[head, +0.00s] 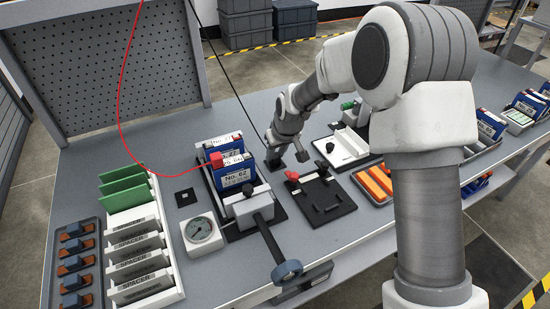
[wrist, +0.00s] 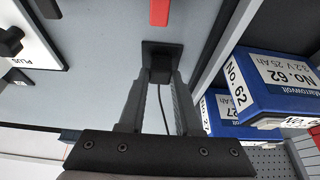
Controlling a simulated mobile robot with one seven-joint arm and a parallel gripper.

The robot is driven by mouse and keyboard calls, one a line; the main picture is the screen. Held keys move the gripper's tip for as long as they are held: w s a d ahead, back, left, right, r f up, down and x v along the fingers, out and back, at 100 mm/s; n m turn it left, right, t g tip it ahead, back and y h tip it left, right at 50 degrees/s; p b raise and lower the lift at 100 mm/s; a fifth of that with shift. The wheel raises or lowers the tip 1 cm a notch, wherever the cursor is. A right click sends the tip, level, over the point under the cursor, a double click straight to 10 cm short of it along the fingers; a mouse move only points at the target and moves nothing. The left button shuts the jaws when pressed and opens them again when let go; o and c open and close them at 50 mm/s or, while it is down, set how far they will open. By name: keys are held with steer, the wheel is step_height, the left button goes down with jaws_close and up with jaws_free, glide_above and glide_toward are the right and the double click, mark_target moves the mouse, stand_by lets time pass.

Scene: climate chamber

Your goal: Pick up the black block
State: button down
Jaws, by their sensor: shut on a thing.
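The black block (wrist: 161,52) shows between my gripper's fingertips in the wrist view. A thin dark cable runs from it back between the fingers. My gripper (wrist: 160,80) is shut on it. In the head view my gripper (head: 276,158) is over the table, right of the blue No. 62 cells and behind the black plate fixture. There the block is small and dark at the fingertips and hard to tell from them. I cannot tell whether the block touches the table.
Blue No. 62 cells (head: 235,177) stand in a clamp fixture close on the left, with a red connector (head: 215,160) and red wire. A black plate fixture (head: 325,193) is in front. A white tray (head: 347,146) is to the right. A dial gauge (head: 200,230) and spacer rack (head: 138,255) stand left.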

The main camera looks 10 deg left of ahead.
mark_target(276, 157)
steer(key=shift+r, duration=0.1)
steer(key=shift+r, duration=0.6)
step_height(276, 157, up, 3)
steer(key=shift+f+p, duration=0.1)
steer(key=shift+p, duration=0.45)
steer(key=s+d+r+p, duration=0.1)
steer(key=s+d+r, duration=0.3)
steer(key=d, duration=0.7)
step_height(276, 157, up, 3)
steer(key=shift+f, duration=0.1)
steer(key=shift+w+a+p, duration=0.1)
steer(key=shift+p, duration=0.25)
